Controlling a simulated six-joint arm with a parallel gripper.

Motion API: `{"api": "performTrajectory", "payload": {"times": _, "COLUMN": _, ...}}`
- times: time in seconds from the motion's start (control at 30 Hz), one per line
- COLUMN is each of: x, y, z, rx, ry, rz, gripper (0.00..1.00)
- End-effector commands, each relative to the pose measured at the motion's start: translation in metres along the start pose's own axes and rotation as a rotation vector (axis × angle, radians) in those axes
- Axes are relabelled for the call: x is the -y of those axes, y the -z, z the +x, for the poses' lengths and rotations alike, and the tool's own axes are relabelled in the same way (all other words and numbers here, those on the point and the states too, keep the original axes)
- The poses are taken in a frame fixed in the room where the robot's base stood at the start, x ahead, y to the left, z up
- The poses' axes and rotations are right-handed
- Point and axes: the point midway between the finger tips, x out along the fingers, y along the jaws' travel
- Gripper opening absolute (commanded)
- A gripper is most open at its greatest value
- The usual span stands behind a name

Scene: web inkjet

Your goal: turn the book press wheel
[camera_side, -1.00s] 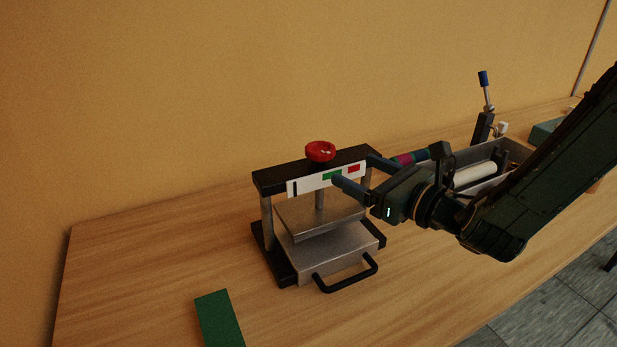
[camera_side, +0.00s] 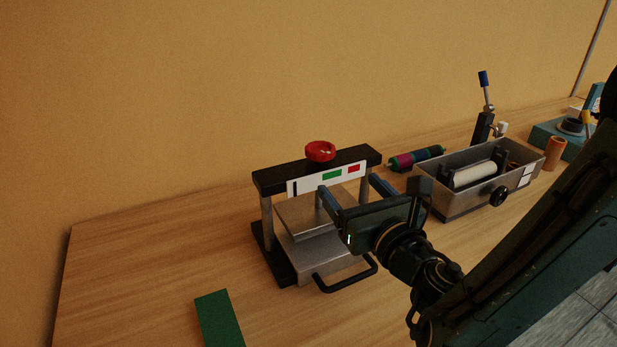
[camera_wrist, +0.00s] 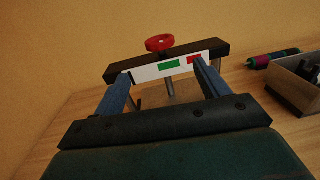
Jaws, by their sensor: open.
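The book press (camera_side: 262,182) stands on the wooden table, with a black top beam, grey posts, a grey plate and base, and a black front handle. Its red wheel (camera_side: 320,151) sits on top of the beam. The wheel also shows in the wrist view (camera_wrist: 160,43), above the beam and beyond my fingers. My gripper (camera_side: 347,185) is open and empty in front of the press, with its fingers below the wheel's height. In the wrist view its two blue fingers (camera_wrist: 160,75) stand wide apart, framing the white strip with green and red marks.
A grey metal tray (camera_side: 455,205) with a white roller stands to the right. A dark roller with coloured bands (camera_side: 416,158) lies behind it. A blue-tipped lever (camera_side: 484,110) stands farther back. A green block (camera_side: 219,318) lies front left. The table's left side is clear.

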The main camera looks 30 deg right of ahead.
Motion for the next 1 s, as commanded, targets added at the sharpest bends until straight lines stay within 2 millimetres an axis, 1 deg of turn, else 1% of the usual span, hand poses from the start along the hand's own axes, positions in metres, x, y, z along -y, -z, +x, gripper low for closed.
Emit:
{"api": "performTrajectory", "payload": {"times": 0.17, "x": 0.000, "y": 0.000, "z": 0.003, "rx": -0.001, "ry": 0.000, "rz": -0.001, "gripper": 0.74}}
{"api": "performTrajectory", "payload": {"times": 0.37, "x": 0.001, "y": 0.001, "z": 0.015, "rx": 0.001, "ry": 0.001, "rz": 0.000, "gripper": 0.74}}
{"api": "performTrajectory", "payload": {"times": 0.57, "x": 0.001, "y": 0.001, "z": 0.038, "rx": 0.006, "ry": 0.003, "rz": 0.001, "gripper": 0.74}}
{"api": "performTrajectory", "payload": {"times": 1.0, "x": 0.001, "y": 0.001, "z": 0.102, "rx": 0.006, "ry": 0.001, "rz": 0.001, "gripper": 0.74}}
